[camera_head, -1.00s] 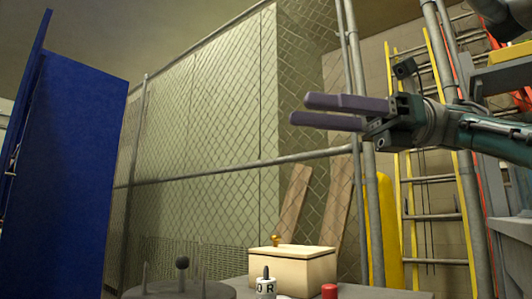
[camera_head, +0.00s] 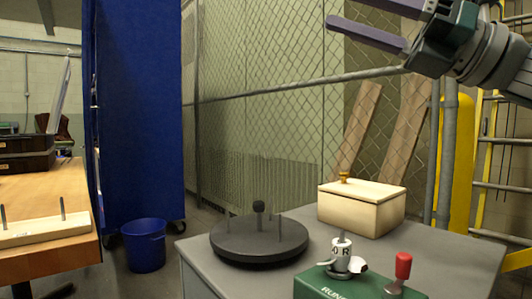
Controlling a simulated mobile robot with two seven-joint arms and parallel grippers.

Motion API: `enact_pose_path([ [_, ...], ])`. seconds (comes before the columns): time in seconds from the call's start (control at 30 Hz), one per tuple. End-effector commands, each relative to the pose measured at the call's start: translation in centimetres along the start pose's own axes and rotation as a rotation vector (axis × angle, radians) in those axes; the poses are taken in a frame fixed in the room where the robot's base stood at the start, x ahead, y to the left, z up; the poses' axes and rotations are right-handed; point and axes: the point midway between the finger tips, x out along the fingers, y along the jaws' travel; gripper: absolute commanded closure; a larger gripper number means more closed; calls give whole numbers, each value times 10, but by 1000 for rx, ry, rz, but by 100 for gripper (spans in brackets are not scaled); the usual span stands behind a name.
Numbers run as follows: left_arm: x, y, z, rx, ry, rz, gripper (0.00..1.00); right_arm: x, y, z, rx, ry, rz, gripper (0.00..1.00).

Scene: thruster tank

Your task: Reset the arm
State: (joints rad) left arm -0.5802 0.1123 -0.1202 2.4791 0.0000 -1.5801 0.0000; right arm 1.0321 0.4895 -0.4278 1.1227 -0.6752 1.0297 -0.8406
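My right arm comes in from the right at the top of the head view. Its gripper (camera_head: 352,10) has purple fingers that stand apart, with nothing between them. The upper finger is partly cut off by the top edge. The gripper is in the air, and in the picture it shows above the cream box and the grey table, in front of the chain-link fence. My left gripper and arm are out of view.
The grey table (camera_head: 455,250) carries a dark round disc with pegs (camera_head: 258,238), a cream lidded box (camera_head: 362,208) and a green unit with a red-knobbed lever (camera_head: 350,287). Left are a wooden bench (camera_head: 45,195), blue panel (camera_head: 140,120) and blue bucket (camera_head: 145,245). A fence stands behind.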

Motion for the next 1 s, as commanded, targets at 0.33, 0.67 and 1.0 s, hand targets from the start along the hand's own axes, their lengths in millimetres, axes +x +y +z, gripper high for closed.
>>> enact_pose_path([
  [0.33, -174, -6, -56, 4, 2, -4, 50, -6, -18, 69, 894, -772, -413, 50],
  [0.67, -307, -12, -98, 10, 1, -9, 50, -112, 62, -15, 1694, -1508, -1029, 50],
  [1.0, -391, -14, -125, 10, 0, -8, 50, -158, 250, -72, -1821, 1827, 1517, 50],
])
